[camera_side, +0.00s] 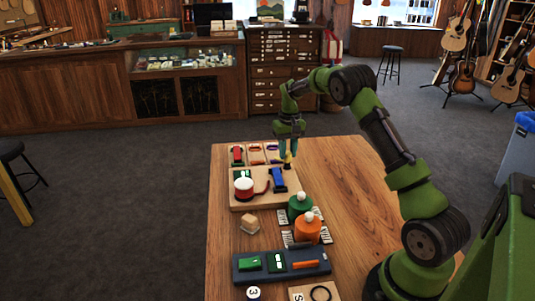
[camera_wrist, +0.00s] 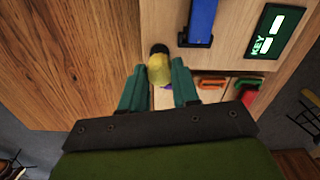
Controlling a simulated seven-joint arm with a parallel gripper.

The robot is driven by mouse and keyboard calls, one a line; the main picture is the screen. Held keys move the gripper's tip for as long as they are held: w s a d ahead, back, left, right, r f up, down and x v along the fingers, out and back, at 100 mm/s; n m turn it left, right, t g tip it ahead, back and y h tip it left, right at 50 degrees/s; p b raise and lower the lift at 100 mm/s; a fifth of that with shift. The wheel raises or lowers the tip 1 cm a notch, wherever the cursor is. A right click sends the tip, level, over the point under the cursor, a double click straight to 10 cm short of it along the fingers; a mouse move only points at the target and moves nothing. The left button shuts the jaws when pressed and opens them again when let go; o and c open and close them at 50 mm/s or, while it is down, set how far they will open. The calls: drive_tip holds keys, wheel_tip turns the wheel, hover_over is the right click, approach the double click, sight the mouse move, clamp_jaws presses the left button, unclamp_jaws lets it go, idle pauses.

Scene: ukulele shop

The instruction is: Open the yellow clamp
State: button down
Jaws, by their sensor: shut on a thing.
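The yellow clamp (camera_wrist: 158,70) shows in the wrist view as a rounded yellow piece with a dark end. It sits between the teal fingers of my gripper (camera_wrist: 159,67), which is shut on it. In the side view my gripper (camera_side: 288,148) points down at the back right corner of the wooden board (camera_side: 240,203). A little yellow (camera_side: 288,157) shows at its fingertips. The fingers hide the sides of the clamp, and I cannot tell whether its jaws are open.
An orange clamp (camera_wrist: 213,82) and a blue block (camera_wrist: 201,20) are close to my fingers. A red-and-white round object (camera_side: 243,187) sits on the board. Green (camera_side: 298,206) and orange (camera_side: 307,231) containers stand in front. The table's right side is bare.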

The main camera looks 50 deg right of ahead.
sight(288, 153)
drive_tip(key=shift+m, duration=0.8)
drive_tip(key=c, duration=0.8)
unclamp_jaws()
wheel_tip(288, 153, up, 17)
drive_tip(key=shift+d+f, duration=0.1)
